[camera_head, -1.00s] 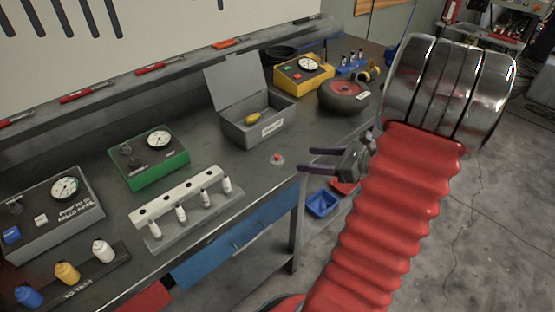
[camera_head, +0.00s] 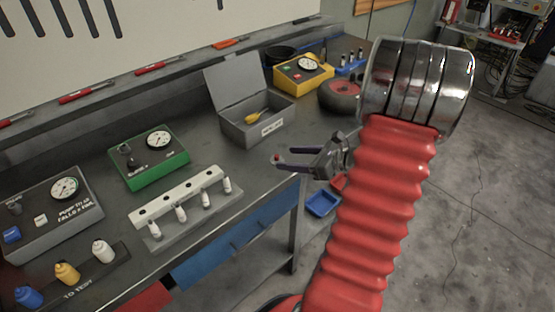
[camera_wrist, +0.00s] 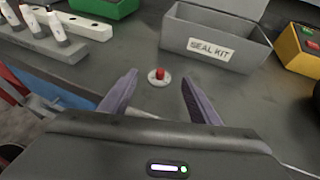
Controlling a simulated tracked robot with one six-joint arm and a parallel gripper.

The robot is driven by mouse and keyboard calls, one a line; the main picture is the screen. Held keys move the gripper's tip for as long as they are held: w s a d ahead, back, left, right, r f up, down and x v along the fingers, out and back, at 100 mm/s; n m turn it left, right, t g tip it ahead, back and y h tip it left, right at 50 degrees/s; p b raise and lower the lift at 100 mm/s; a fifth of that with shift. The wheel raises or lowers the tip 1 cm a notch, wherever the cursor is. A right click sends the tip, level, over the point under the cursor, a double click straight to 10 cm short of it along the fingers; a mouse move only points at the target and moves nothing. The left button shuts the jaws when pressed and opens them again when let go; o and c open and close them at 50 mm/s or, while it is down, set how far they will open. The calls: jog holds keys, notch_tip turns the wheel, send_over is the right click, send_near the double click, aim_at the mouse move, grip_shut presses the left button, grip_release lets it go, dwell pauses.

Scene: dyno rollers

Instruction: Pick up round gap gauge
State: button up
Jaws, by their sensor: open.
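The round gap gauge, a small pale disc with a red knob, lies on the bench top. In the wrist view the gauge (camera_wrist: 158,77) sits between and just beyond my two purple fingertips, apart from both. In the head view only its red knob (camera_head: 277,157) shows clearly, at the fingertips; the disc is mostly hidden. My gripper (camera_head: 284,159) is open and empty, reaching in over the bench's front edge. Its fingers also show in the wrist view (camera_wrist: 159,88), spread to either side.
The grey seal kit box (camera_head: 258,126) stands open behind the gauge, with a yellow item inside. A white rack (camera_head: 183,205) with several small bottles and a green gauge box (camera_head: 149,158) stand to the left. A blue bin (camera_head: 322,203) sits lower, below my gripper.

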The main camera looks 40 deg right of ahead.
aim_at(279, 157)
jog(key=x, duration=0.4)
jog(key=shift+w+f, duration=0.1)
dwell(0.4)
jog(key=c, duration=1.1)
